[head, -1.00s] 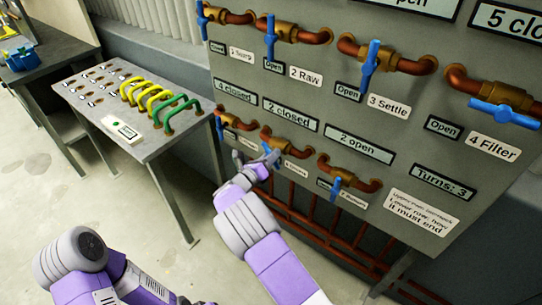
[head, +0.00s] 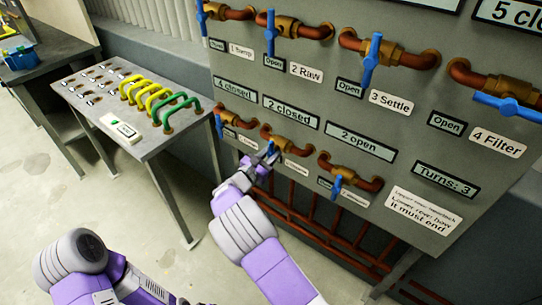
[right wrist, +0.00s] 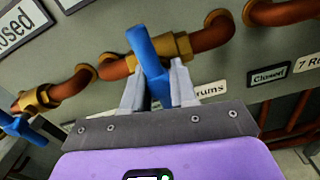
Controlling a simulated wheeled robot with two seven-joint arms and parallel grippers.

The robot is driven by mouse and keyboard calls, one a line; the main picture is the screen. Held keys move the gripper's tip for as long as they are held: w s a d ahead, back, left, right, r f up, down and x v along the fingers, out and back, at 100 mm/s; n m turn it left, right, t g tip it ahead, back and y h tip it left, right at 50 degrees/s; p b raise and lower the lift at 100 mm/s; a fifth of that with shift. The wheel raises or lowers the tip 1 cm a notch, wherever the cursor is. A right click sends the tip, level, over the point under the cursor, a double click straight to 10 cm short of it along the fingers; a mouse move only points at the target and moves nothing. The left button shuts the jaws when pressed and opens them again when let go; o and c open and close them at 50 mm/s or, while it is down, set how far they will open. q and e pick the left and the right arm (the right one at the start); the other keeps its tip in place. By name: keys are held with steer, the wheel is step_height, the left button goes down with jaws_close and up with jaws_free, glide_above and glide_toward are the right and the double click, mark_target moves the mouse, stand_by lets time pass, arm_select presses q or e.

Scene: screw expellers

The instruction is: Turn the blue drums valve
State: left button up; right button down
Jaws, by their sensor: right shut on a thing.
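The drums valve is the middle one in the lower row on the grey panel, with a brass body (head: 266,133) and a blue lever handle (head: 270,149). In the right wrist view the blue handle (right wrist: 144,45) rises between the fingers, and its label is partly hidden, showing "rums". My right gripper (head: 266,161) is shut on the handle; its two grey fingers (right wrist: 158,90) stand on either side of it. My left arm shows at the lower left of the head view, but its gripper is out of frame.
Other blue-handled valves flank it: a lower left valve (head: 222,124), a lower right valve (head: 337,185) and an upper row. A display (head: 444,181) reads "Turns: 3". A side table (head: 150,148) with yellow and green handles stands left. Red pipes (head: 320,232) run below.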

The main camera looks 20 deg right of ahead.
steer(key=shift+m, duration=0.6)
steer(key=c, duration=0.5)
jaws_free()
steer(key=shift+p+v, duration=0.85)
steer(key=shift+v, duration=2.9)
